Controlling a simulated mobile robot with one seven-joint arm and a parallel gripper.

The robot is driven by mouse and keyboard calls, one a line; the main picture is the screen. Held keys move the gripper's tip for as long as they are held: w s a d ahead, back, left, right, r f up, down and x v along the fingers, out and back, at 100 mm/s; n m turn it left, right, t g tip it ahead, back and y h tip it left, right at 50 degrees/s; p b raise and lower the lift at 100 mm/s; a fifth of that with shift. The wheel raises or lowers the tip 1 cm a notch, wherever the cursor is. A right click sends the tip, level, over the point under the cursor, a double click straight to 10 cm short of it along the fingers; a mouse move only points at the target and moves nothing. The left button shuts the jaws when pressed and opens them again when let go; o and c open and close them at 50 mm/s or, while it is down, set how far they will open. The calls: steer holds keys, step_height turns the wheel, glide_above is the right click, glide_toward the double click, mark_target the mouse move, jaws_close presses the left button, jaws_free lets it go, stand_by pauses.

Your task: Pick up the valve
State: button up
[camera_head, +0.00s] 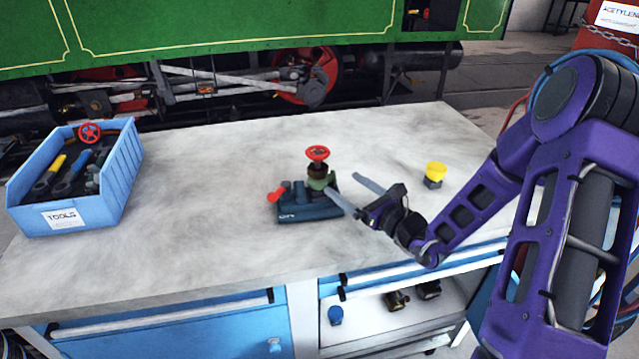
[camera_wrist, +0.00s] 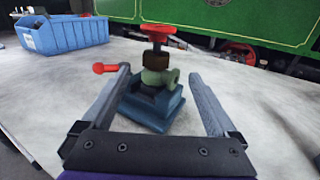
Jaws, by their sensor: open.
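The valve (camera_head: 318,170) has a red handwheel on top, a dark brown collar and a green body. It stands upright on a dark blue vise-like fixture (camera_head: 300,211) with a red handle at its left, on the workbench. The valve also shows in the wrist view (camera_wrist: 158,60), ahead of my gripper and between its fingers in the picture. My gripper (camera_head: 360,196) is open and empty, at the right side of the fixture, its fingers pointing at the valve. In the wrist view, my gripper's fingers (camera_wrist: 160,95) spread left and right of the fixture. I cannot tell whether a finger touches it.
A blue bin marked TOOLS (camera_head: 85,200) stands at the workbench's left, holding tools and a red handwheel. A small yellow-topped object (camera_head: 435,173) stands right of my gripper. A green tram (camera_head: 200,25) is behind the workbench (camera_head: 190,210). The bench between bin and fixture is clear.

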mark_target(326, 172)
steer(key=x, duration=0.8)
steer(key=shift+a, duration=0.1)
steer(key=x, duration=0.4)
steer(key=shift+s+a+r, duration=0.1)
steer(key=shift+s+a, duration=0.05)
steer(key=shift+a, duration=0.2)
steer(key=shift+w+a, duration=0.25)
steer(key=shift+w, duration=0.15)
jaws_close()
steer(key=shift+r, duration=0.1)
